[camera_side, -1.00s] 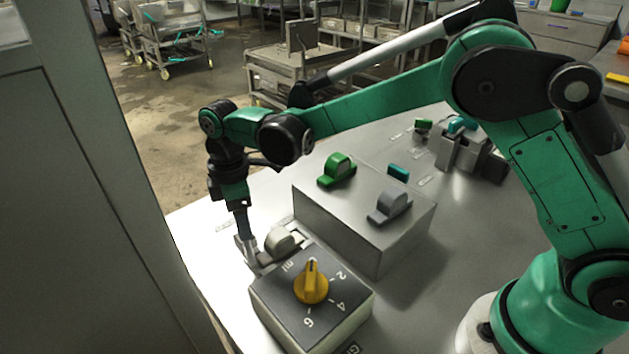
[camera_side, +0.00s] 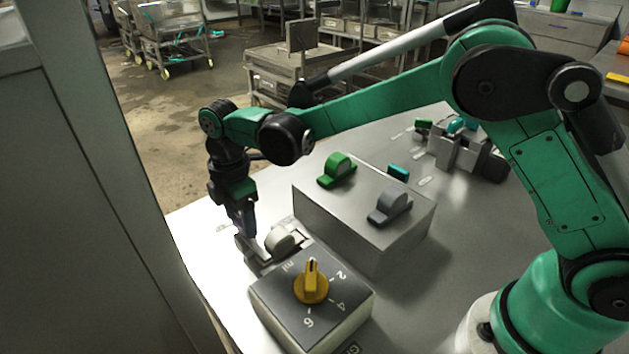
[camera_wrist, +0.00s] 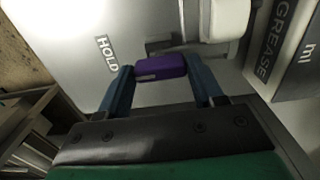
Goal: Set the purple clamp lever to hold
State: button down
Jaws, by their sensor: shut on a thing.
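The purple clamp lever (camera_wrist: 160,67) shows in the wrist view as a short purple grip between my gripper's two blue-grey fingers. My gripper (camera_wrist: 163,74) is shut on it. A "HOLD" label (camera_wrist: 107,54) lies on the pale table to the left of the lever in that view. In the side view my gripper (camera_side: 246,236) points down at the clamp base (camera_side: 262,258), behind the dial box. The purple grip cannot be made out in the side view, where the fingers are small and dark.
A box with a yellow dial (camera_side: 311,283) stands directly in front of the clamp. A grey block (camera_side: 360,235) with green and grey levers stands to the right. A "GREASE" label (camera_wrist: 272,38) shows right in the wrist view. The table left of the clamp is clear.

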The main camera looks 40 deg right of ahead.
jog(key=shift+c, duration=0.6)
grip_release()
jog(key=shift+r, duration=2.8)
